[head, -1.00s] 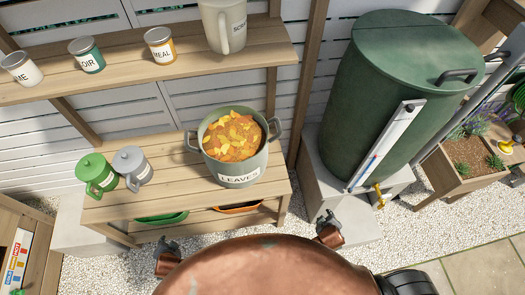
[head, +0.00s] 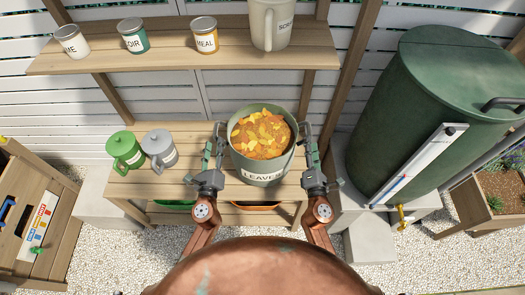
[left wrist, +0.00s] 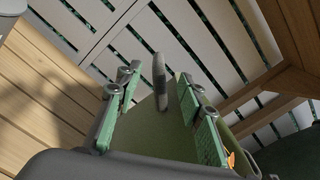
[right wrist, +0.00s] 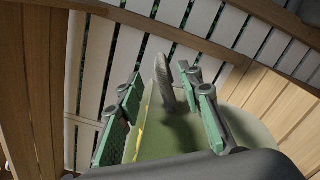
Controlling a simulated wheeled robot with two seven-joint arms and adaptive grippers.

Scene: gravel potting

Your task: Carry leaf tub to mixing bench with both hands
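The leaf tub (head: 262,172), grey-green, labelled LEAVES and full of orange and yellow leaves (head: 262,134), stands upright on the lower wooden shelf (head: 140,187). My left gripper (head: 213,152) is at the tub's left side and my right gripper (head: 312,158) at its right side. In the left wrist view a tub handle (left wrist: 160,80) stands between the parted green fingers. In the right wrist view the other handle (right wrist: 165,82) also stands between parted green fingers. Both grippers look open, with gaps beside the handles. The mixing bench cannot be identified for certain.
A green can (head: 125,150) and a grey can (head: 159,149) stand left of the tub. The upper shelf (head: 180,54) holds several labelled containers. A green water barrel (head: 430,110) stands at right. A wooden bench (head: 35,215) is at far left.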

